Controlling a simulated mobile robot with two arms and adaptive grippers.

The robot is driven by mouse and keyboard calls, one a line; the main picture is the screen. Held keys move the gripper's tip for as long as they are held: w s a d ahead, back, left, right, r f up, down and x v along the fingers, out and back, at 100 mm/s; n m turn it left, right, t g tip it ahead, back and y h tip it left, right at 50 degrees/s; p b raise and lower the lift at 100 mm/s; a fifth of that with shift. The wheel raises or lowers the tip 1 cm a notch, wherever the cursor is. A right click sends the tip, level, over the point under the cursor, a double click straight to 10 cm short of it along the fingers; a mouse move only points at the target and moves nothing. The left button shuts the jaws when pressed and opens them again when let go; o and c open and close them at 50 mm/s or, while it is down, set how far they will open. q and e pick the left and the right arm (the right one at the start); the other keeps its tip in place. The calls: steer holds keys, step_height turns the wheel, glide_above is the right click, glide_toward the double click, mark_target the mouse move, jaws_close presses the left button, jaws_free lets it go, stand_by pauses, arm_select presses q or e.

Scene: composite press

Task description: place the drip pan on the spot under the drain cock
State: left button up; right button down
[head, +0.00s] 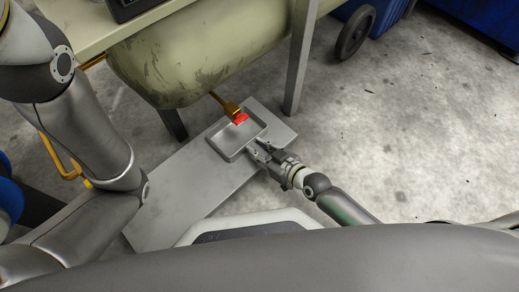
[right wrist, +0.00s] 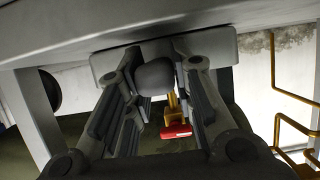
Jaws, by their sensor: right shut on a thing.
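The drip pan (head: 222,148) is a shallow grey rectangular tray. In the head view it shows over a flat grey plate (head: 178,195) beneath the tank; I cannot tell whether it rests on the plate or hangs just above it. The drain cock (head: 230,107) is brass with a red handle (head: 240,119), and in the picture it overlaps the pan's far part. My right gripper (head: 259,153) is shut on the pan's near side. In the right wrist view the fingers flank a dark rounded piece (right wrist: 155,77) at the pan (right wrist: 108,65); the red handle (right wrist: 177,131) shows beyond. My left gripper is out of view.
The greenish tank (head: 190,65) hangs above the plate, with a grey leg (head: 299,60) right of the pan. A yellow pipe (head: 55,160) stands at left. A wheel (head: 355,32) and blue bins are at upper right. The concrete floor at right is clear.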

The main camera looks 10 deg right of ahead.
steer(key=c, duration=1.3)
jaws_free()
steer(key=shift+f, duration=0.1)
steer(key=shift+o, duration=0.2)
steer(key=shift+d+r, duration=0.1)
steer(key=shift+r, duration=0.15)
steer(key=p+v, duration=0.6)
steer(key=v, duration=0.5)
steer(key=shift+s+d+p, duration=0.2)
steer(key=shift+s+p, duration=0.15)
steer(key=shift+s, duration=0.05)
